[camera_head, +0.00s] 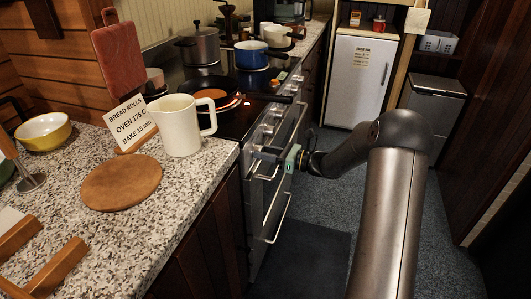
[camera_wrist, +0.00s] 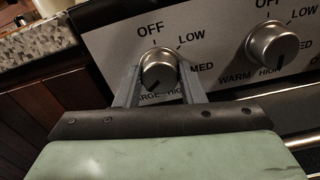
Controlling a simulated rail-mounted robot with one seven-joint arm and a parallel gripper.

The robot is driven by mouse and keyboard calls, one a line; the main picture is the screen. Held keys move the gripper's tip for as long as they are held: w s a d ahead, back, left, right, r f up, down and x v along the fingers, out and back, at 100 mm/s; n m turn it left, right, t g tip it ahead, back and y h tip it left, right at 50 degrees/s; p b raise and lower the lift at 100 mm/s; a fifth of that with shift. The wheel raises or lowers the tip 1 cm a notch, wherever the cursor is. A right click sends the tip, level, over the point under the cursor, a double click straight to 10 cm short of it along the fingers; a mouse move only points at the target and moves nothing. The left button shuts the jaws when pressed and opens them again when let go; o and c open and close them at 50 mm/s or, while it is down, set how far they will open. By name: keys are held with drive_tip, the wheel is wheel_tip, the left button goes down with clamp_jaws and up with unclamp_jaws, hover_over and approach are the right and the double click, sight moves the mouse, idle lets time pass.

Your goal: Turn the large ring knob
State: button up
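The wrist view shows the round metal knob (camera_wrist: 158,69) on the silver control panel. It sits under OFF, with LOW and MED to its right; the lettering below it is partly covered and reads like "ARGE HIGH". My gripper (camera_wrist: 159,78) has one grey finger on each side of this knob, very close to it. I cannot tell whether the fingers press on it. In the head view my gripper (camera_head: 291,158) is at the near end of the stove's front panel, and the knob there is hidden.
A second knob (camera_wrist: 273,45) is close on the right. The oven handle (camera_head: 278,217) runs below the panel. A speckled counter (camera_head: 207,202) with a white jug (camera_head: 179,127) and round board (camera_head: 122,182) is to the left. Floor lies open on the right.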

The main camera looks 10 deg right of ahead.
drive_tip(key=shift+c, duration=1)
drive_tip(key=shift+f+n+b, duration=0.1)
drive_tip(key=shift+n+b, duration=4.75)
drive_tip(key=shift+n, duration=0.55)
drive_tip(key=o, duration=1)
